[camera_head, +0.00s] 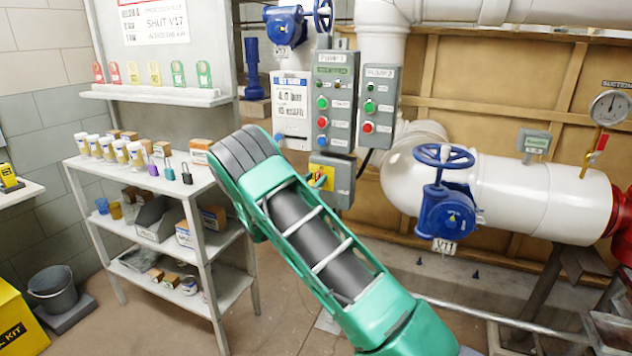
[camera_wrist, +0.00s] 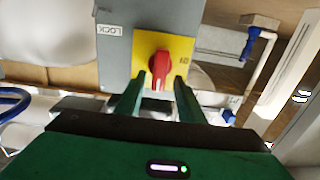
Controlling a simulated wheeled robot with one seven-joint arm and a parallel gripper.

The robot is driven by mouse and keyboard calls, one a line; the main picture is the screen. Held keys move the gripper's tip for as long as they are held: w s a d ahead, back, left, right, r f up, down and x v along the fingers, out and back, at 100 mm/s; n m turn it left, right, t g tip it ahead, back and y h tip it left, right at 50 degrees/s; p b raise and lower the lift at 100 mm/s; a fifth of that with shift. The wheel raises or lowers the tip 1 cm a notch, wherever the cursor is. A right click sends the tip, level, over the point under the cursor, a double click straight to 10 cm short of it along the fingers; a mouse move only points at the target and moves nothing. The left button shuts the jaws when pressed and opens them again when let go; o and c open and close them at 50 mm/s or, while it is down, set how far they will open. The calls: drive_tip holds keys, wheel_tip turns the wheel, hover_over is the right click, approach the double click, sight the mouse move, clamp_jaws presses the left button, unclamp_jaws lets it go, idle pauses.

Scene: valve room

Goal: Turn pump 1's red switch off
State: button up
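The red switch (camera_wrist: 159,68) is a rotary handle on a yellow plate (camera_wrist: 179,49) fixed to a grey box (camera_wrist: 115,70). In the wrist view its handle lies roughly upright in the picture. My gripper (camera_wrist: 156,80) is open, with one green finger on each side of the handle's lower end. Gaps show between fingers and handle; I cannot tell whether the tips reach its depth.
Grey control panels (camera_head: 335,103) with coloured buttons stand above the switch box. A blue valve (camera_head: 447,205) on a white pipe (camera_head: 525,190) is to the right. A shelf unit (camera_head: 205,245) with jars, padlocks and boxes is to the left.

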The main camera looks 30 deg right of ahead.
drive_tip(key=shift+w+d, duration=0.2)
drive_tip(key=shift+d, duration=0.1)
